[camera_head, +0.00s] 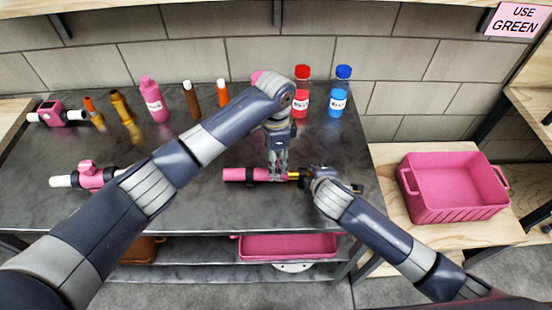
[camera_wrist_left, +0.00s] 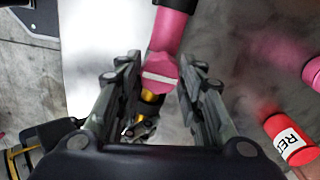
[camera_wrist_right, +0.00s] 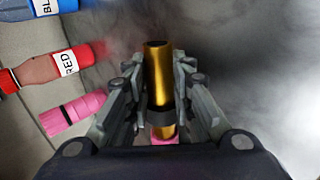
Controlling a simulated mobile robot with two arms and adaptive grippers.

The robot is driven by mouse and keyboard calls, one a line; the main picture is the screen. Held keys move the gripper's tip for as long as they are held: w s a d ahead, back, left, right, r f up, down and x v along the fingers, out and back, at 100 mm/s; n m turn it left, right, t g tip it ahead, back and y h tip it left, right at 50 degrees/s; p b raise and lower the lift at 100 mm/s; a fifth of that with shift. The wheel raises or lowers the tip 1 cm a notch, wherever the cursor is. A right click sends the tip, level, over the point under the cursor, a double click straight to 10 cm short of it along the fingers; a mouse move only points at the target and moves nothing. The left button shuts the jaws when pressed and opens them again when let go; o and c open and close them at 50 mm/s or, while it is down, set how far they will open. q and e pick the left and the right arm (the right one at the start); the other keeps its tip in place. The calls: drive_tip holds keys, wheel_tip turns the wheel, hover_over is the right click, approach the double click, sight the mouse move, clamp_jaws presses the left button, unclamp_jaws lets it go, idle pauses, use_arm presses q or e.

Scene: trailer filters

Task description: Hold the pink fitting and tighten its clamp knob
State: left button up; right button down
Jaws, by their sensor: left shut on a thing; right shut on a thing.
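The pink fitting (camera_head: 240,174) lies level near the front of the dark metal table, with a black band around it. My left gripper (camera_head: 278,172) comes down from above and is shut on its right end; the left wrist view shows the pink end (camera_wrist_left: 163,72) between the fingers. A brass part (camera_head: 294,175), seemingly the clamp knob, sticks out to the right. My right gripper (camera_head: 303,175) is shut on it from the right. In the right wrist view the brass part (camera_wrist_right: 158,65) shows between the fingers, with a dark band. The fingers partly hide the joint.
Behind stand a red bottle (camera_head: 302,92), a blue bottle (camera_head: 342,92) and a pink bottle (camera_head: 153,100). Another pink fitting (camera_head: 90,176) lies at the left. A pink crate (camera_head: 455,210) stands on the wooden bench at right. My left arm crosses over the table.

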idle(0.4)
use_arm(q)
drive_tip(key=o, duration=1.1)
wheel_tip(320, 180, up, 12)
use_arm(e)
drive_tip(key=c, duration=1.3)
unclamp_jaws()
drive_tip(key=shift+s, duration=0.1)
